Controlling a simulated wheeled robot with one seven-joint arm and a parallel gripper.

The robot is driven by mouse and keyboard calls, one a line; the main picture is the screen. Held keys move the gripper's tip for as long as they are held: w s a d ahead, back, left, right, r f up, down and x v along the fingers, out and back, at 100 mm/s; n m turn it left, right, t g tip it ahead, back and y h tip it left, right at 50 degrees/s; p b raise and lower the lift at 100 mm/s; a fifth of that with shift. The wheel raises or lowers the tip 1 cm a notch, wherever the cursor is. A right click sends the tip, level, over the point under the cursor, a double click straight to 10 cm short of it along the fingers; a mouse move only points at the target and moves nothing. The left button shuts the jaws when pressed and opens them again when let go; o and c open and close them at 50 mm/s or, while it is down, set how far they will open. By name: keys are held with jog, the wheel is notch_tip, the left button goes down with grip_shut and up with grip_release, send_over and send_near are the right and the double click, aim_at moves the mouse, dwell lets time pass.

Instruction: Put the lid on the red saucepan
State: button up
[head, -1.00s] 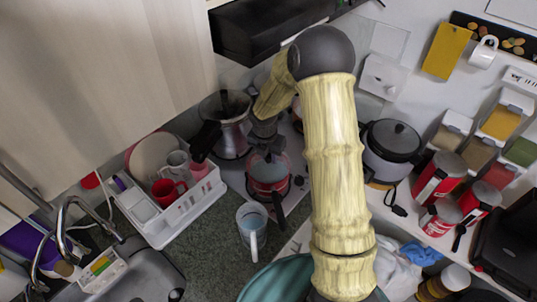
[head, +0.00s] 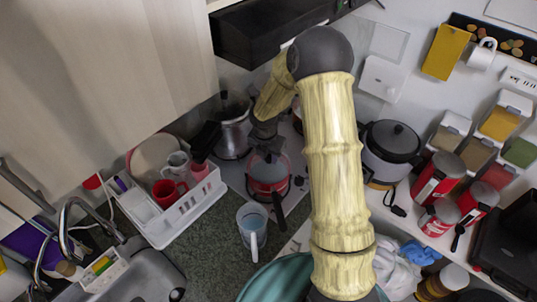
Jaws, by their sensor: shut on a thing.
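The red saucepan (head: 268,186) stands on the pale hob left of my arm, its black handle (head: 279,208) pointing toward the front. My gripper (head: 268,152) is low over the saucepan, at its back rim, and is small and dark in this view. It is shut on the lid (head: 268,168), of which only a greyish, glassy patch shows over the saucepan's top. The fingertips and the lid's knob blend together. I cannot tell whether the lid touches the rim all round.
A silver pot (head: 235,138) with a black handle stands close behind left. A rice cooker (head: 390,150) stands right of my arm.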

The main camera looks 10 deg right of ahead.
jog(key=shift+f, duration=0.4)
dwell(0.4)
jog(key=o, duration=1.6)
